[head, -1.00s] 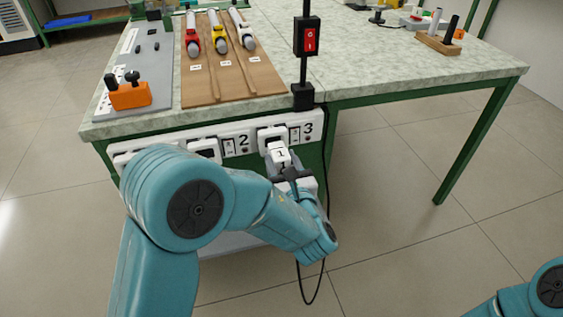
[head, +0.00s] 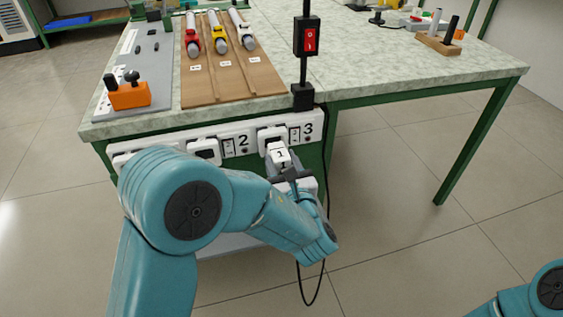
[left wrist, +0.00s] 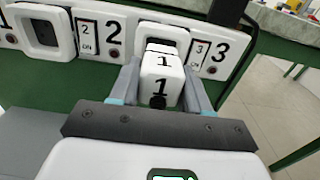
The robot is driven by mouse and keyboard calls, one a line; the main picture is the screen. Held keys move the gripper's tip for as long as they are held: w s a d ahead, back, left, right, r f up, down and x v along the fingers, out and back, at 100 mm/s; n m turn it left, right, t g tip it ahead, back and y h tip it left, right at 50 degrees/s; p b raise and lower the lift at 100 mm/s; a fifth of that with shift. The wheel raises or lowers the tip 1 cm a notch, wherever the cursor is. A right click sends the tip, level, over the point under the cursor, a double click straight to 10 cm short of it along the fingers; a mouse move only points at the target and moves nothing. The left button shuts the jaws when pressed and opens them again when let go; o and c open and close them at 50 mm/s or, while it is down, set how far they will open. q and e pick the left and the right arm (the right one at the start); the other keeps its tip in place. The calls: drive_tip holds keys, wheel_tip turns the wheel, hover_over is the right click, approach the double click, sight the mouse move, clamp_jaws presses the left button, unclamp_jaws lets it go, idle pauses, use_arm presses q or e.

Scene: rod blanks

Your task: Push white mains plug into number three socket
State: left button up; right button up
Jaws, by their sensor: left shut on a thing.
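The white mains plug (left wrist: 160,82), marked with a black 1, is between the fingers of my left gripper (left wrist: 160,92), which is shut on it. In the head view the plug (head: 279,156) is just in front of the number three socket (head: 268,134). In the left wrist view its far end lies against or within the mouth of that socket (left wrist: 165,31); how deep it sits is hidden. The plug looks lined up with the opening. My right gripper is out of view.
The white socket strip (head: 205,134) is on the bench's front edge, with a switch by each number. The number two socket (left wrist: 44,32) is empty. A black cord (head: 325,180) hangs at the strip's right end. A red switch (head: 310,40) stands above.

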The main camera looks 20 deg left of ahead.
sight(278, 153)
use_arm(q)
drive_tip(key=shift+x, duration=1.6)
drive_tip(key=o, duration=1.2)
drive_tip(key=shift+o, duration=0.2)
drive_tip(key=shift+s+d, duration=0.15)
drive_tip(key=p+v, duration=0.2)
drive_tip(key=v, duration=1.4)
drive_tip(key=shift+p, duration=0.4)
